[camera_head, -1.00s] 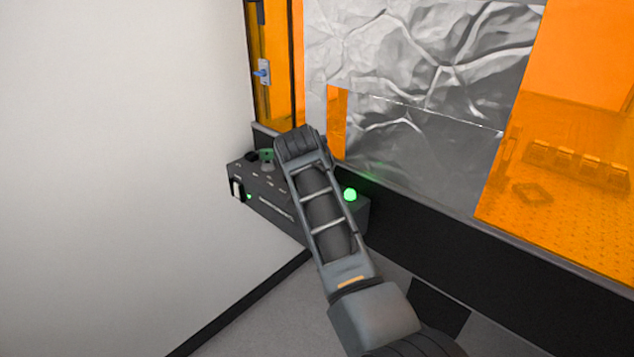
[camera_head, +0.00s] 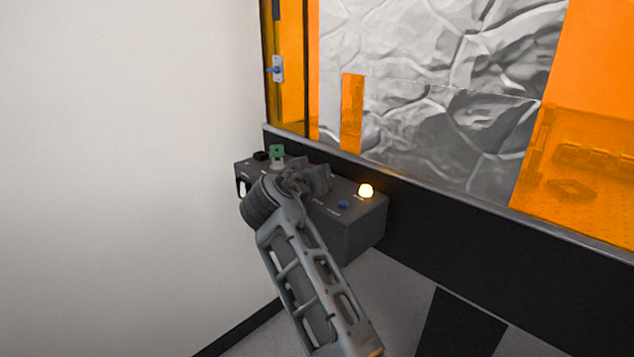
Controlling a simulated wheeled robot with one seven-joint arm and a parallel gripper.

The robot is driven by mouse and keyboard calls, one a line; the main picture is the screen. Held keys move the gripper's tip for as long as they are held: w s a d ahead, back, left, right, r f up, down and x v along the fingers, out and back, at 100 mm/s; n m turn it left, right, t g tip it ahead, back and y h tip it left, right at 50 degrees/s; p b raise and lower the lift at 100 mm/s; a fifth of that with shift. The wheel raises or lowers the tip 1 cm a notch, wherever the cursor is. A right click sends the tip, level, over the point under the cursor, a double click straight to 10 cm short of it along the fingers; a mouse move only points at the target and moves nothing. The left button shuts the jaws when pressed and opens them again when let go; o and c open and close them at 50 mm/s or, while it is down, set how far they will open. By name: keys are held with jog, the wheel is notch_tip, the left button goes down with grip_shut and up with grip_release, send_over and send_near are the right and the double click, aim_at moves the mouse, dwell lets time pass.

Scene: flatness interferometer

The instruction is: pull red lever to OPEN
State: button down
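No red lever can be made out in the head view; my arm and gripper cover the middle of the dark control box (camera_head: 355,232), where it may be hidden.
A blue button (camera_head: 342,204) sits in front of the lamp, and a black knob (camera_head: 261,156) is left of the green one. A black frame (camera_head: 480,230) with orange panels (camera_head: 605,60) runs behind the box. A white wall (camera_head: 110,170) stands close on the left.

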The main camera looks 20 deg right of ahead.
jog(key=shift+a, duration=0.1)
dwell(0.3)
jog(key=c, duration=1)
grip_release()
jog(key=shift+o, duration=0.2)
jog(key=v, duration=0.7)
jog(key=shift+s+a, duration=0.2)
jog(key=shift+s, duration=0.15)
